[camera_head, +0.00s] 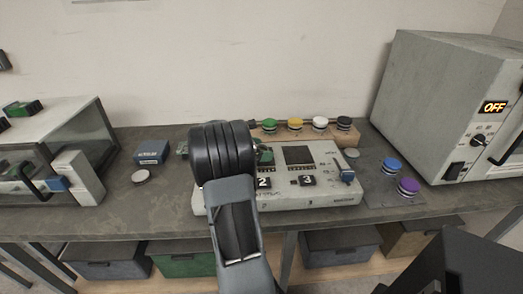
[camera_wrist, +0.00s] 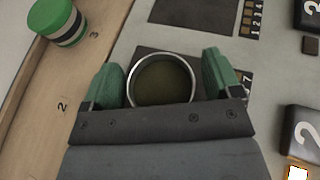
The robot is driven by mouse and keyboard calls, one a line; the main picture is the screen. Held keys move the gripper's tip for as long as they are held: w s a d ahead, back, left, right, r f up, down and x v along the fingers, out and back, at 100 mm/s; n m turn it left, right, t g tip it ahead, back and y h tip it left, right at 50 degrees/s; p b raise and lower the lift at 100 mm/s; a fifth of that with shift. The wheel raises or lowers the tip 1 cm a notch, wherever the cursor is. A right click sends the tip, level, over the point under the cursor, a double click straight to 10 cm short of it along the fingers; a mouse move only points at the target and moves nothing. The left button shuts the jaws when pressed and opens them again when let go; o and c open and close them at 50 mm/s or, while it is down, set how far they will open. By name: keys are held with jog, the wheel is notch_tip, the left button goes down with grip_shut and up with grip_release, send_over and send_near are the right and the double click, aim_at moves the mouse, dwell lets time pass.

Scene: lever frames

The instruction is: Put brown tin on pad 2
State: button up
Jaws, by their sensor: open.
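In the wrist view, a round tin with a dark olive-brown top (camera_wrist: 162,84) and a pale metal rim stands between the green fingers of my gripper (camera_wrist: 161,68). The jaws are open, one finger on each side of it; I cannot tell whether either touches. A dark square pad (camera_wrist: 150,54) shows just beyond the tin, and I cannot tell whether the tin rests on it. In the head view my arm hides the tin. A black block marked 2 (camera_head: 264,182) is on the front of the pale console (camera_head: 345,196); it also shows in the wrist view (camera_wrist: 303,134).
A wooden rack (camera_wrist: 55,85) holds a green tin (camera_wrist: 56,20), with yellow (camera_head: 295,124), white (camera_head: 319,123) and black (camera_head: 344,122) tins along it. Blue (camera_head: 391,166) and purple (camera_head: 408,187) tins stand right of the console. An oven (camera_head: 440,100) bounds the right.

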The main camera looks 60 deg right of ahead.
jog(key=v, duration=1.2)
jog(key=shift+p, duration=0.4)
jog(key=a+m+t+y, duration=0.1)
jog(key=a, duration=0.4)
jog(key=s+a+f+m+t+y, duration=0.1)
jog(key=a+m+t+y, duration=0.1)
jog(key=a, duration=0.4)
jog(key=a+f+m+t+y, duration=0.1)
jog(key=a+m+t, duration=0.1)
jog(key=a, duration=0.3)
jog(key=shift+s+a+y, duration=0.15)
jog(key=shift+s+y, duration=0.05)
jog(key=shift+y, duration=0.2)
jog(key=s+a+f+m+t+y, duration=0.1)
jog(key=s+a+m+t+y, duration=0.1)
jog(key=a, duration=0.7)
jog(key=s+a+f+m+t+y, duration=0.1)
jog(key=s+a+m+t+y, duration=0.1)
jog(key=a, duration=0.7)
jog(key=shift+s+m+t+y, duration=0.2)
jog(key=shift+m+t+y, duration=0.4)
jog(key=shift+m+y, duration=0.75)
